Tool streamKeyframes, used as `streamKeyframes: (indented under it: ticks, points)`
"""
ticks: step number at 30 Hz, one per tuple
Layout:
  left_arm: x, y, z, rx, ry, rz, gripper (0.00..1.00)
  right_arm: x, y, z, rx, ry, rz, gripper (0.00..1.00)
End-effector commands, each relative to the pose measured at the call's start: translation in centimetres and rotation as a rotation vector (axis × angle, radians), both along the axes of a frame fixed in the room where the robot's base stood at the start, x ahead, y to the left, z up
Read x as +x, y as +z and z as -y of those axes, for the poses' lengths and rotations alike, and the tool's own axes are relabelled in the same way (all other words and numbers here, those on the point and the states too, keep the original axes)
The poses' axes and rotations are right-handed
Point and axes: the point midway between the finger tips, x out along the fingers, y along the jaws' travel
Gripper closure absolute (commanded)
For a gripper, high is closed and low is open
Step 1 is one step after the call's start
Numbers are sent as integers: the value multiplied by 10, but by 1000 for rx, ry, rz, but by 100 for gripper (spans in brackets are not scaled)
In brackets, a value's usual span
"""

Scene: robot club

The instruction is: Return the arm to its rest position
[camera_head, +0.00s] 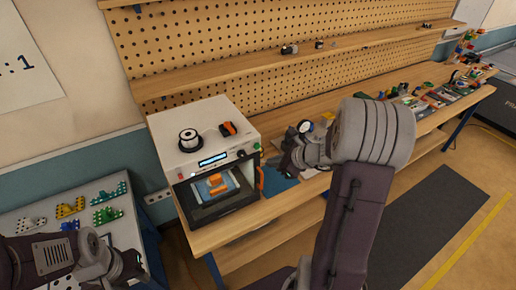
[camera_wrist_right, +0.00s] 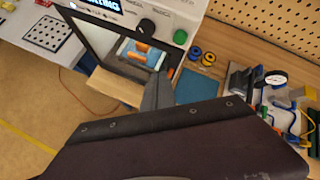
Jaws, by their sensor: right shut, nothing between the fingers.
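My right arm reaches in from the lower right in the head view, and its gripper (camera_head: 288,163) is near the right front of a white 3D printer (camera_head: 200,138). In the right wrist view the dark gripper (camera_wrist_right: 158,92) is shut, with nothing between its fingers, in front of the printer's opening. My left gripper (camera_head: 135,268) is low at the left in the head view, over the side table; its fingers are too unclear to judge.
An orange part (camera_head: 217,184) sits inside the printer. A spool (camera_head: 188,138) stands on top. Tools and a gauge (camera_wrist_right: 276,79) lie right of the printer on the workbench (camera_head: 245,222). Colored perforated pieces (camera_head: 107,215) lie on the side table. The dark floor mat (camera_head: 440,215) is clear.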

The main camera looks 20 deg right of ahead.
Motion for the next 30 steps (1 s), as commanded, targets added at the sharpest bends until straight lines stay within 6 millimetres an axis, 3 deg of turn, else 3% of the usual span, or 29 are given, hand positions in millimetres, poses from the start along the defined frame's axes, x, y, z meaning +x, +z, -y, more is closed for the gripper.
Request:
streamKeyframes:
  ticks: [19,20,22,24,26,27,30]
  points:
    - [0,-5,0,0,0,0,64,2,-5,-5,0,13,0,100]
    - [0,-10,0,0,0,0,64,4,-10,-12,-1,31,1,100]
    - [0,-35,0,0,0,0,64,12,-24,-45,-15,117,22,100]
    - [0,-62,0,0,0,0,64,5,-46,-97,-48,276,25,100]
    - [0,-84,0,0,0,0,64,-20,-74,-141,-130,485,2,100]
    - [0,-97,0,0,0,-1,64,-43,-95,-163,-213,653,-13,100]
    - [0,-126,0,0,0,-1,64,-110,-149,-187,-504,1155,-23,100]
